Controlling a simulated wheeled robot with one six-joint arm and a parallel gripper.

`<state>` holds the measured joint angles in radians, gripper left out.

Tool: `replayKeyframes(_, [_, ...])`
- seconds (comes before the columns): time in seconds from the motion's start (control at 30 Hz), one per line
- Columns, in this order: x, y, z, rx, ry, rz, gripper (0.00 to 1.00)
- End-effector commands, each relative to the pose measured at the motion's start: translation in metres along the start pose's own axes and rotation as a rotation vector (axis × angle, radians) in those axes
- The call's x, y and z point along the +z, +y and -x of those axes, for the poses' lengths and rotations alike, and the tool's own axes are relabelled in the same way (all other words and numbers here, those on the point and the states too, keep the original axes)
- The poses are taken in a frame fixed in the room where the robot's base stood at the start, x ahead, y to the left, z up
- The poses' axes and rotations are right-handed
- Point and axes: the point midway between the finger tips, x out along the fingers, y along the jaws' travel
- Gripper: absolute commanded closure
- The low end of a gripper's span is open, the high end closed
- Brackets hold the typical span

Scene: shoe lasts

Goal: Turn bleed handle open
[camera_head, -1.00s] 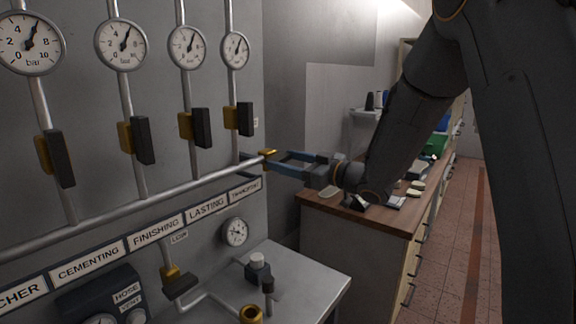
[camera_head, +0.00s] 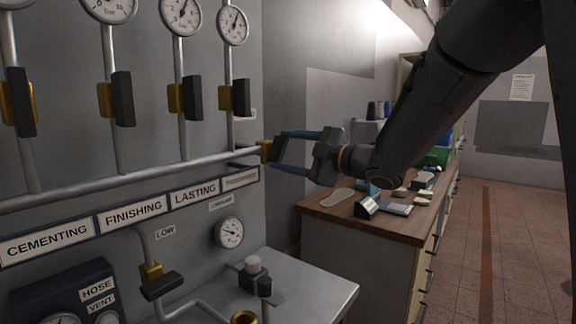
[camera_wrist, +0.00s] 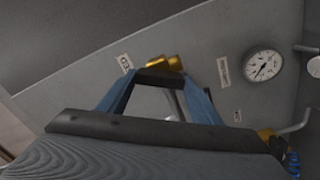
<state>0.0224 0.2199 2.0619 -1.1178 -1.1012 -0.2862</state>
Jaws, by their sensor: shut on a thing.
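The bleed valve has a brass body (camera_head: 264,151) at the right end of the manifold pipe, with a dark bleed handle (camera_head: 280,149) on it. In the wrist view the handle (camera_wrist: 160,79) is a short dark bar lying across between my fingertips, with the brass body (camera_wrist: 165,62) just beyond. My gripper (camera_head: 281,151) has blue fingers, one above the other in the head view, and is shut on the handle's two ends. It also shows in the wrist view (camera_wrist: 158,88). The fingertip contact itself is partly hidden.
Several brass valves with upright dark handles (camera_head: 190,95) stand on the pipes to the left. A metal shelf (camera_head: 315,285) with fittings lies below. A wooden-topped counter (camera_head: 400,222) with small items stands right, under my arm. The tiled floor (camera_head: 510,260) is clear.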

Motion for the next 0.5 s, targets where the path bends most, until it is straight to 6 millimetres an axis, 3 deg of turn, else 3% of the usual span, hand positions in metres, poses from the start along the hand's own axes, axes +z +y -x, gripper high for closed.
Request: replayKeyframes(0.5, [0.0006, -0.0041, -0.0010, -0.001, 0.005, 0.416, 0.64])
